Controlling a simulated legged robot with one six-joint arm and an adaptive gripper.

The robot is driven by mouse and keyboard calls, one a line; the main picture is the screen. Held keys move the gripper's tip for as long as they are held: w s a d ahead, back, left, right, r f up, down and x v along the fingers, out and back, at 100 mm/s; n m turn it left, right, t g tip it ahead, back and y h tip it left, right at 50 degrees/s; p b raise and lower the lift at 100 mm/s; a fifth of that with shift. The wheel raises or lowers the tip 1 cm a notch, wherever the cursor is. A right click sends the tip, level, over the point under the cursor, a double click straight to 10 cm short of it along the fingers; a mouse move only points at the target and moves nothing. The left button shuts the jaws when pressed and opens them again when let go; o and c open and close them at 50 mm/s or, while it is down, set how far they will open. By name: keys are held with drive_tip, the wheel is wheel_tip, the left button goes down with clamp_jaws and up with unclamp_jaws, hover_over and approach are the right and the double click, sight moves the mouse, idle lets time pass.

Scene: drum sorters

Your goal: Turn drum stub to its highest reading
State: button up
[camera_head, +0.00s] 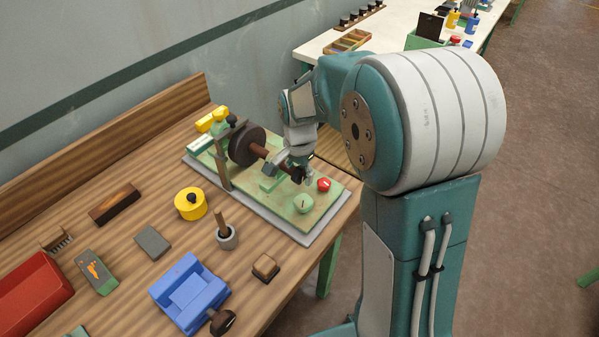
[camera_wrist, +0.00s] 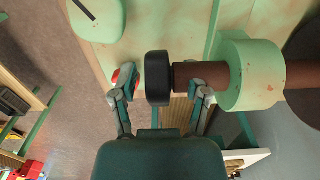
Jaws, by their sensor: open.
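The drum machine stands on a pale green base plate (camera_head: 318,212) at the bench's right end. Its dark drum (camera_head: 247,146) sits on a brown shaft (camera_head: 277,160). The shaft ends in a black stub (camera_head: 299,175), which also shows in the wrist view (camera_wrist: 158,78). My gripper (camera_wrist: 162,88) is open, with one finger on each side of the stub in the wrist view; the right finger overlaps the shaft. I cannot tell whether either finger touches. My gripper (camera_head: 288,170) partly hides the shaft end in the head view. No reading is legible.
A red button (camera_head: 323,185) and a green round knob (camera_head: 303,203) sit on the plate near my gripper. A yellow round container (camera_head: 190,204), a grey cup (camera_head: 227,237) and a blue tray (camera_head: 188,293) stand to the left. A wall rises behind the bench.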

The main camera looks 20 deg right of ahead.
clamp_jaws()
drive_tip(key=shift+d, duration=0.1)
drive_tip(key=shift+g+y, duration=0.8)
drive_tip(key=shift+y, duration=0.3)
unclamp_jaws()
